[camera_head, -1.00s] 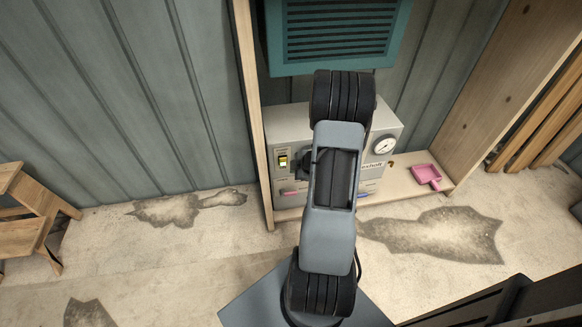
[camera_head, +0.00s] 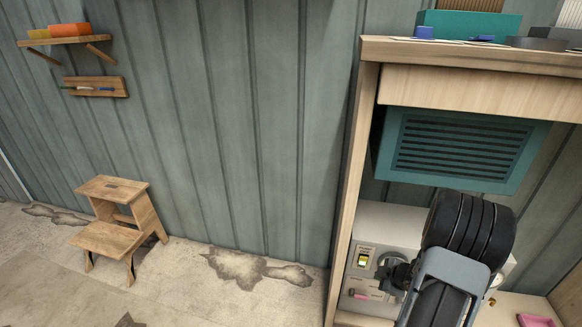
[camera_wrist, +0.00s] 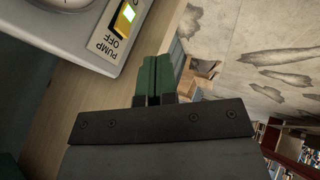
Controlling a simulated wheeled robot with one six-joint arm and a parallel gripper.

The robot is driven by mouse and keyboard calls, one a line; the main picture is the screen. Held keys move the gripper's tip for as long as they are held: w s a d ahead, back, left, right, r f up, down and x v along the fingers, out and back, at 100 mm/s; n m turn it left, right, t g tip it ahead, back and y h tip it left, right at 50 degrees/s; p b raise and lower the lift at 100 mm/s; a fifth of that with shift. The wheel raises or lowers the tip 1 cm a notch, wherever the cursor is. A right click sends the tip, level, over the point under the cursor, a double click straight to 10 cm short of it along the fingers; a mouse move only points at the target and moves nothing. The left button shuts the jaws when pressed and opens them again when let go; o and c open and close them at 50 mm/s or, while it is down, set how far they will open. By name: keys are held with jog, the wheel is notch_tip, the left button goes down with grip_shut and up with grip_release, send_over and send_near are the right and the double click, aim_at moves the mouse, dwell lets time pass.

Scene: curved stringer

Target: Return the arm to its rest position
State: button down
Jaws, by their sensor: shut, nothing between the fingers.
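My gripper (camera_wrist: 158,80) shows in the wrist view with its two green fingers together and nothing between them. It is close to the grey machine, whose panel (camera_wrist: 115,30) with a lit yellow-green switch reads "PUMP OFF" at the upper left. In the head view my arm reaches up at the lower right, in front of the grey machine (camera_head: 392,225) in a wooden frame. A dark end part of my arm shows beside the lit switch (camera_head: 363,258). The fingertips cannot be made out there.
A wooden frame (camera_head: 346,200) surrounds the machine, with a teal vented box (camera_head: 460,150) above it. A pink tray (camera_head: 536,320) lies at the lower right. A wooden step stool (camera_head: 115,215) stands at the left under a wall shelf (camera_head: 65,41). The floor between stool and frame is clear.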

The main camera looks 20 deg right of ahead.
jog(key=s+d+m+g+h, duration=0.3)
jog(key=s+d+m+h, duration=0.1)
jog(key=s+d+m, duration=0.1)
notch_tip(320, 180, up, 9)
jog(key=s+a+m+g+h+p, duration=0.1)
jog(key=s+a+m+g+p, duration=0.15)
jog(key=m+p, duration=0.2)
jog(key=s+a+r+m+t+y+p, duration=0.1)
jog(key=a+r+y+p, duration=0.3)
jog(key=a+r+p, duration=1)
jog(key=a+r, duration=1.3)
jog(key=r, duration=0.5)
jog(key=shift+s+a+r+m+t+p, duration=0.2)
jog(key=shift+a+m+t+p, duration=0.1)
jog(key=shift+m+t+p, duration=0.1)
jog(key=shift+d, duration=0.1)
jog(key=shift+d, duration=0.1)
